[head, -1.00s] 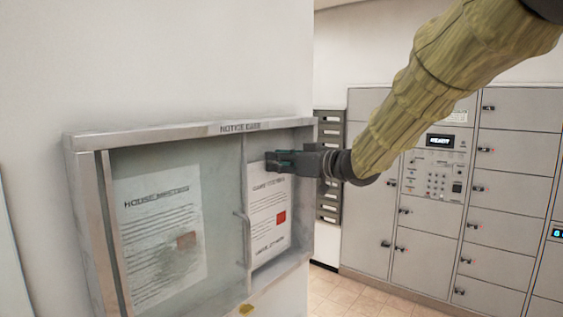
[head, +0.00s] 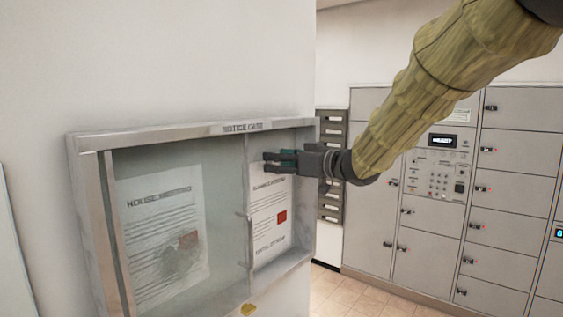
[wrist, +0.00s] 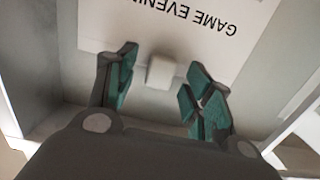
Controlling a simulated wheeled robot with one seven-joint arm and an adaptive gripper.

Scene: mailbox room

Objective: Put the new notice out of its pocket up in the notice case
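The grey-framed notice case (head: 185,138) hangs on the wall, its right part uncovered. A white notice with a red square (head: 267,222) is upright in that part against the backing. Its heading shows upside down as "GAME EVENI…" in the wrist view (wrist: 205,18). A small pale block (wrist: 162,72) sits at this notice's top edge. My gripper (head: 268,162) is at the notice's top, fingers open on both sides of the block, with visible gaps (wrist: 158,90). In the head view it hides part of the top edge. I cannot make out a pocket.
A glass pane (head: 225,170) with an edge handle covers the left part, over a "HOUSE MEETING" notice (head: 150,225) with a red square. A small yellow thing (head: 247,309) shows below the case. Grey lockers (head: 430,240) and a dark slotted rack (head: 331,165) stand right.

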